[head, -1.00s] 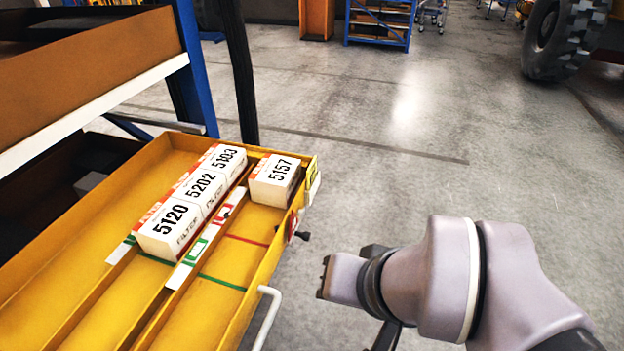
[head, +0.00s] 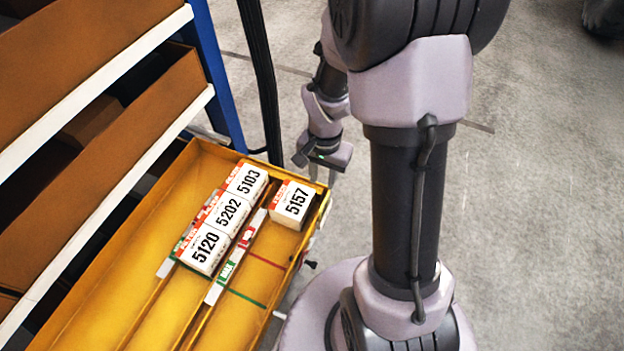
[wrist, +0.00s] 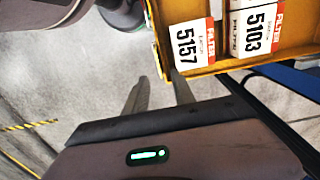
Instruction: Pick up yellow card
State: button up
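The yellow card appears as a thin yellow strip (head: 326,208) at the drawer's outer right corner, beside the box marked 5157 (head: 293,204). It is too edge-on to make out clearly, and I cannot pick it out for certain in the wrist view. My gripper (head: 322,180) hangs just beyond that corner, above the floor. In the wrist view my gripper (wrist: 159,80) shows two fingers apart with only floor between them. It is open and empty, close to the drawer's end and not visibly touching it.
The yellow drawer (head: 150,262) holds boxes marked 5120 (head: 204,248), 5202 (head: 229,214) and 5103 (head: 246,181) in a row. A blue rack post (head: 216,80) and a black upright (head: 262,75) stand at the drawer's far end. Grey floor lies open to the right.

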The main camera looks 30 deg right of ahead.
aim_at(324, 202)
notch_tip(324, 202, down, 8)
jog(key=shift+d+r, duration=0.1)
jog(key=shift+r, duration=0.05)
jog(key=f, duration=0.5)
jog(key=shift+d+f, duration=0.1)
jog(key=shift+d, duration=0.3)
jog(key=shift+s, duration=0.1)
jog(key=shift+c, duration=1.1)
grip_shut()
